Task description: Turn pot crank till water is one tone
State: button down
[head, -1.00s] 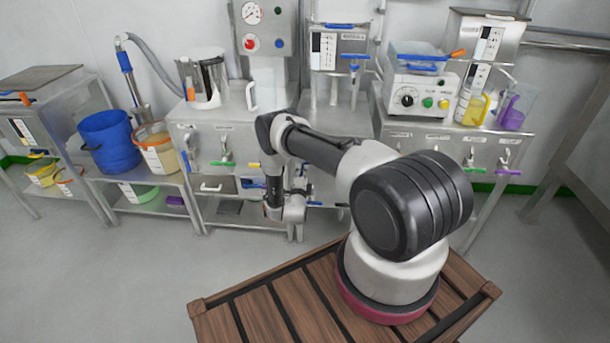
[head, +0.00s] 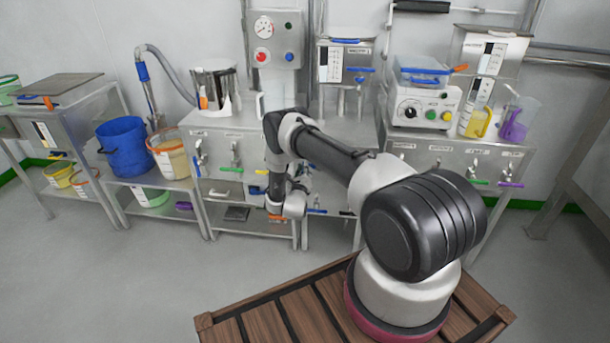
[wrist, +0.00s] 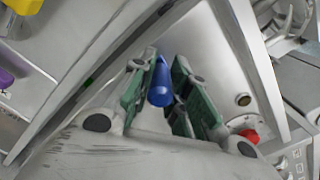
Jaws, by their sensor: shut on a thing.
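In the wrist view, the two green-padded fingers of my gripper (wrist: 159,75) are shut on a blue handle (wrist: 160,88), which stands between them. I cannot tell what the handle is fixed to. In the head view, the bent arm reaches down in front of the middle bench, and its wrist hides the fingers and the blue handle. A shiny steel pot (head: 214,85) stands on the bench left of the gauge panel. No crank can be made out on it, and its inside is not visible. No water surface shows, so its tone cannot be seen.
A blue bucket (head: 124,146) and an orange-rimmed bucket (head: 169,155) stand on the left shelf. A gauge panel (head: 275,38) rises behind the arm. A white instrument (head: 422,103) and yellow jug (head: 479,121) stand on the right bench. A red knob (wrist: 249,135) lies near my gripper.

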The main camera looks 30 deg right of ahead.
jog(key=shift+r+m, duration=0.7)
jog(key=shift+m, duration=0.5)
jog(key=shift+d, duration=0.1)
jog(key=c, duration=1.3)
grip_release()
jog(key=shift+s, duration=0.1)
jog(key=v, duration=1.2)
